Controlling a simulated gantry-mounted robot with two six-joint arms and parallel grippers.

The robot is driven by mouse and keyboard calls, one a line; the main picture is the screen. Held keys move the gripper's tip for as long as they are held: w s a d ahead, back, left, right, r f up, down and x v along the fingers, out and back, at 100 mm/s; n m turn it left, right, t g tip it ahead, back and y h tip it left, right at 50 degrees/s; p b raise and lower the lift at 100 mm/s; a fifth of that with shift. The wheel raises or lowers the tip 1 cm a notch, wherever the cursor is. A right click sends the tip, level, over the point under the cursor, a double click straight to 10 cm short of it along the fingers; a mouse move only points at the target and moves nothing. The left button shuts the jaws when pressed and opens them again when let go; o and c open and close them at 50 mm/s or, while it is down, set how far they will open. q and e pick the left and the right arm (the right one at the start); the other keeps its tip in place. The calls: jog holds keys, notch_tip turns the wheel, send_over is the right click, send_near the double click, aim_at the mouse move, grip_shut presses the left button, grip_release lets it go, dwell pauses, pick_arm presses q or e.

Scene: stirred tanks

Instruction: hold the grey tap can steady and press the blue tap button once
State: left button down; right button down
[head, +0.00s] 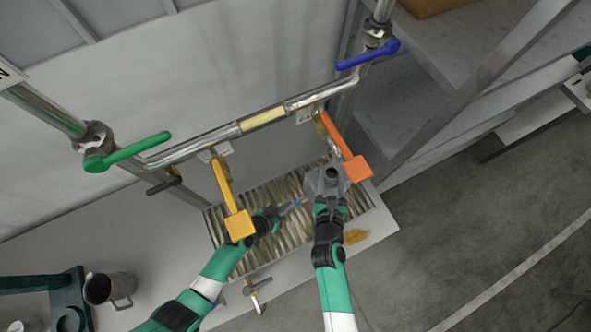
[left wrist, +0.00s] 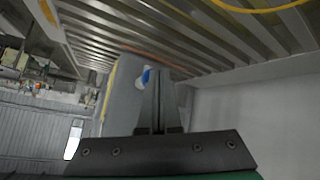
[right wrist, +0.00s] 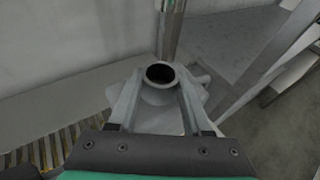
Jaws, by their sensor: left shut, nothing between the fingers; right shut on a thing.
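The grey tap can (head: 322,178) stands over the slatted grate, its dark round mouth facing up. My right gripper (head: 328,194) is shut on it; in the right wrist view the fingers flank the can's neck (right wrist: 160,96). The blue tap button (left wrist: 146,76) shows in the left wrist view on the can's pale side, partly behind the fingertips. In the head view it is a small blue spot (head: 297,202). My left gripper (head: 287,209) is shut and empty, its tips at the button. I cannot tell whether they touch it.
A yellow-handled lever (head: 225,185) hangs just above my left gripper, and an orange-handled one (head: 355,166) is close right of the can. The slatted grate (head: 280,240) lies below. Green (head: 135,150) and blue (head: 370,53) valve levers are on the pipes. A metal jug (head: 103,290) stands lower left.

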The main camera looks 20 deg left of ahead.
pick_arm(q)
jog(key=shift+s+a, duration=0.3)
jog(key=shift+s, duration=0.05)
jog(key=shift+s+a, duration=1.75)
jog(key=shift+s, duration=0.1)
pick_arm(e)
jog(key=shift+c, duration=1.3)
grip_release()
jog(key=v, duration=1.2)
jog(key=shift+s, duration=0.15)
